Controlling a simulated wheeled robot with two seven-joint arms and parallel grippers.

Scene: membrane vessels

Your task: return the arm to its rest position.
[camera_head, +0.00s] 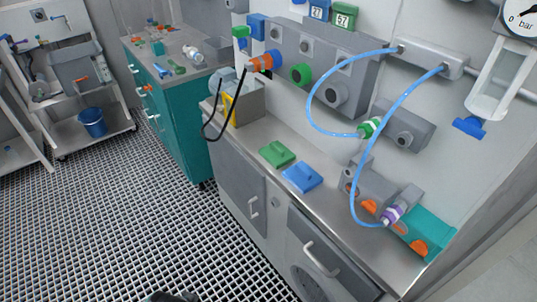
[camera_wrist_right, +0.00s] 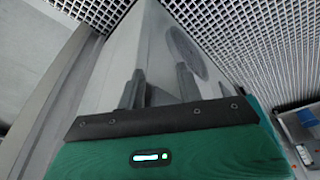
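My right gripper (camera_wrist_right: 159,76) shows in the right wrist view. Its two dark fingers stand apart with nothing between them. Its green body carries a small lit indicator. Beyond the fingers is a pale cabinet front with a round door, and I see no contact with it. In the head view only a small dark part of me shows at the bottom edge; I cannot tell which arm it belongs to. My left gripper is not recognisable in either view.
A grey counter (camera_head: 233,137) holds a green block (camera_head: 277,154), a blue block (camera_head: 302,177) and a teal tray (camera_head: 432,228). Blue hoses (camera_head: 313,105) hang from a wall manifold. Drawer handles (camera_head: 320,260) stick out below. The grating floor (camera_head: 110,220) at left is clear.

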